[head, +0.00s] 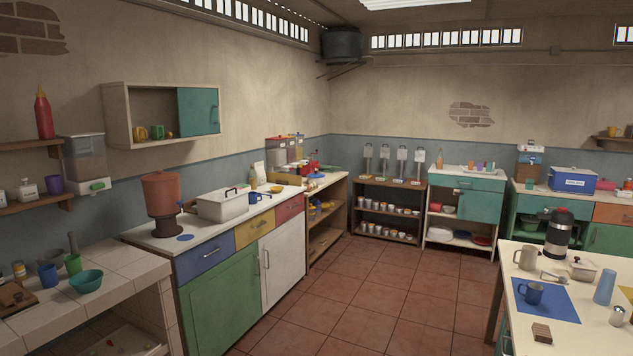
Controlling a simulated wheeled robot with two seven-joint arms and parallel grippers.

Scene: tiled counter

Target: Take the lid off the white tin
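Two pale lidded containers show, and I cannot tell which one is the white tin. A small whitish tin (583,272) stands on the cream table at the right. Its lid (584,263) appears to be on, with a small dark knob. Neither of my grippers is in view.
A terracotta vessel (163,195) and a blue mug (254,197) flank the large box. The tiled floor (375,300) is open between the counters.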

